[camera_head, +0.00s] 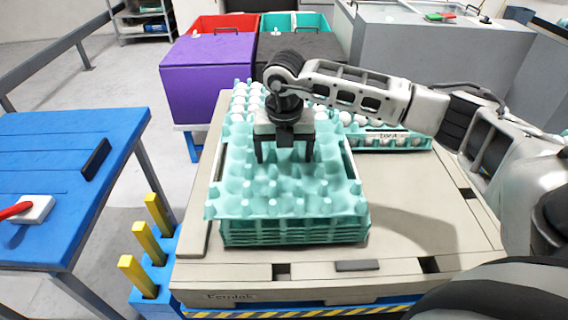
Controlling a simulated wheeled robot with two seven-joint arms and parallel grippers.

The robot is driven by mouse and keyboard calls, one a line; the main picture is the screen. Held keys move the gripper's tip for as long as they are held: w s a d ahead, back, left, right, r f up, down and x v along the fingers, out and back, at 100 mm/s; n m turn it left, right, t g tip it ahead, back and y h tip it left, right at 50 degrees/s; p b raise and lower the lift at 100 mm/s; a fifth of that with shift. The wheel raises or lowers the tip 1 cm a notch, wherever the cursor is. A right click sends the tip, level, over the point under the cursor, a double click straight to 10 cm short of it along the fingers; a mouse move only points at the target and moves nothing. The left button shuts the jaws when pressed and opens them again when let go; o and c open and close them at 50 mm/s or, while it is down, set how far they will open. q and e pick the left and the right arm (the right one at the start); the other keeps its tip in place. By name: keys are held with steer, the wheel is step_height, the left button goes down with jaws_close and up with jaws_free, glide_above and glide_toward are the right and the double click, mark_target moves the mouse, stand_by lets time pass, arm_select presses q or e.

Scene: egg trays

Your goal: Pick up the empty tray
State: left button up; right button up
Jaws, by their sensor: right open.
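A stack of teal empty egg trays (290,205) sits on the beige pallet, near its front left part. The top tray has bare cups and bumps. My right gripper (285,158) points down over the back half of the top tray, with two dark fingers apart and nothing seen between them. I cannot tell whether the fingertips touch the tray. My left gripper is not in view.
Teal trays with white eggs (385,136) stand behind the stack, partly hidden by my right arm. The pallet (440,230) is clear at the right. A blue table (60,160) stands at the left, near yellow posts (147,243). Purple (208,75) and black bins stand behind.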

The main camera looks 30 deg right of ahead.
steer(key=c, duration=1.4)
steer(key=shift+r, duration=0.15)
